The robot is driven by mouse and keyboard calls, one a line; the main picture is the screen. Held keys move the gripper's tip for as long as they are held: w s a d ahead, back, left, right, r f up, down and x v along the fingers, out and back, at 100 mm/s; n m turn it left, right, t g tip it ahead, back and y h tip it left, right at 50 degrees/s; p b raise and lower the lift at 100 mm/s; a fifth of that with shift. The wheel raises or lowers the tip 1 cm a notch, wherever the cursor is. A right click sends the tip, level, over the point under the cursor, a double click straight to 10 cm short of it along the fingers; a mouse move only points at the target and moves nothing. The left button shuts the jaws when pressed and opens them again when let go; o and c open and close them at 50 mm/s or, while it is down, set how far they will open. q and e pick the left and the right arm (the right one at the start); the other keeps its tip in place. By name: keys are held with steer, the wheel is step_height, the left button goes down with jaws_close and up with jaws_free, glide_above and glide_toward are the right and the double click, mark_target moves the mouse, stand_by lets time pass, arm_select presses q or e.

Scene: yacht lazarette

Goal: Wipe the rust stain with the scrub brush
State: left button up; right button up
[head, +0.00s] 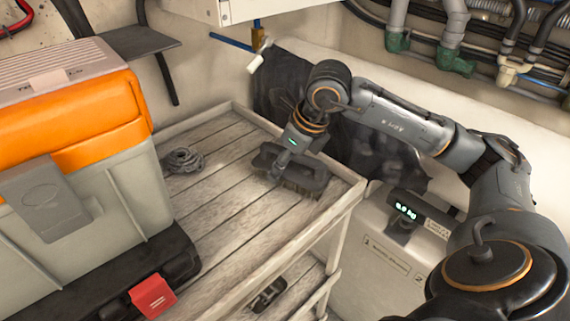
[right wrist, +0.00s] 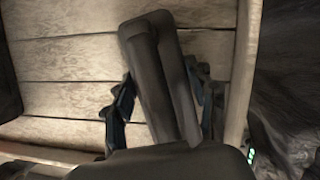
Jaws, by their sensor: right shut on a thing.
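The dark scrub brush (head: 300,178) is on the slatted wooden shelf top (head: 215,190), near its right back corner, with its bristles facing down. My right gripper (head: 281,165) comes down from above and is shut on the brush. In the right wrist view the brush handle (right wrist: 160,80) runs lengthwise between the two fingers of my right gripper (right wrist: 163,100). I cannot make out a rust stain in either view; the boards under the brush are hidden. My left gripper is not in view.
A large orange and grey case (head: 85,150) takes up the shelf's left side. The shelf has a raised rim (head: 315,228). Bare boards lie between.

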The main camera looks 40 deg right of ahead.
mark_target(274, 158)
steer(key=shift+w+a+p, duration=0.15)
steer(key=shift+w+p, duration=0.05)
steer(key=shift+w, duration=0.55)
steer(key=shift+w+a+p, duration=0.15)
steer(key=shift+w, duration=0.6)
steer(key=shift+w+a+p, duration=0.15)
steer(key=shift+w+p, duration=0.15)
steer(key=shift+w, duration=0.85)
steer(key=shift+w+a, duration=0.15)
steer(key=shift+w, duration=0.85)
steer(key=shift+w+a+p, duration=0.1)
steer(key=shift+w+p, duration=0.25)
steer(key=shift+w, duration=0.35)
steer(key=shift+w+a, duration=0.15)
steer(key=shift+w, duration=1.15)
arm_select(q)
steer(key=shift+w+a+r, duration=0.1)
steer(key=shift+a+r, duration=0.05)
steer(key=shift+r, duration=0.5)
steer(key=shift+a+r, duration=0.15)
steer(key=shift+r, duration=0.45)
